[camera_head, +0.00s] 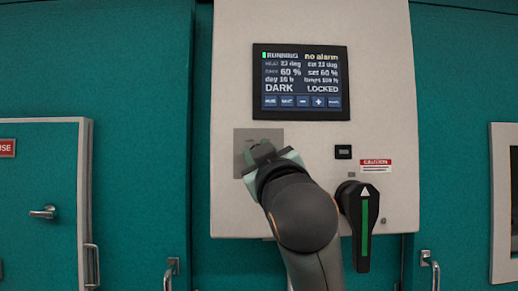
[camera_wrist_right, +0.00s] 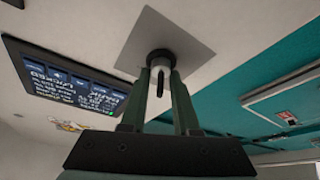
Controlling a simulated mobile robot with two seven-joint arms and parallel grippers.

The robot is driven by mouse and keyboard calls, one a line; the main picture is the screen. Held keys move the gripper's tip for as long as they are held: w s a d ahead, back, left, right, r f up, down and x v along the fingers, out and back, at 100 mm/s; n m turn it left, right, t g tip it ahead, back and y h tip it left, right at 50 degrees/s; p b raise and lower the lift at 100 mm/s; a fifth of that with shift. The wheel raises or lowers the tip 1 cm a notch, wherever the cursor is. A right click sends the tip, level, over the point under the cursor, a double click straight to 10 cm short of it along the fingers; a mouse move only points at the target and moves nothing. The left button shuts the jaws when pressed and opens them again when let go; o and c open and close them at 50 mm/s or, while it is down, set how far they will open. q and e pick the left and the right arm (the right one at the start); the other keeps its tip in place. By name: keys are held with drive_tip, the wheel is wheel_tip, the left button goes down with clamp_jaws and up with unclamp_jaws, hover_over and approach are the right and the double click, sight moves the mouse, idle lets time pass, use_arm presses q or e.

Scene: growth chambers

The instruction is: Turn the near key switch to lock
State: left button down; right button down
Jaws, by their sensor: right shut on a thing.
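The near key switch sits on a square grey plate (camera_head: 243,142) on the white control panel. In the head view my right gripper (camera_head: 262,153) covers most of it. In the right wrist view the round switch collar (camera_wrist_right: 160,57) comes out of the plate, with a narrow dark key (camera_wrist_right: 160,84) below it. My right gripper's two fingers (camera_wrist_right: 160,78) stand on either side of the key, shut on it. The switch's markings are hidden. The screen (camera_head: 300,82) reads RUNNING, no alarm, DARK and LOCKED. My left gripper is not in view.
A black rotary handle (camera_head: 363,215) with a green stripe is right of my wrist on the panel (camera_head: 385,100). A small black button (camera_head: 343,152) and a caution label (camera_head: 375,166) are above it. Teal chamber walls with a door (camera_head: 40,180) flank the panel.

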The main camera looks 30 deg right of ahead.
drive_tip(key=shift+n+y, duration=0.3)
drive_tip(key=shift+n, duration=0.1)
drive_tip(key=c, duration=1)
unclamp_jaws()
drive_tip(key=shift+s, duration=0.1)
drive_tip(key=b+v, duration=0.3)
drive_tip(key=v, duration=0.9)
drive_tip(key=shift+s+a+f, duration=0.1)
drive_tip(key=shift+a, duration=0.05)
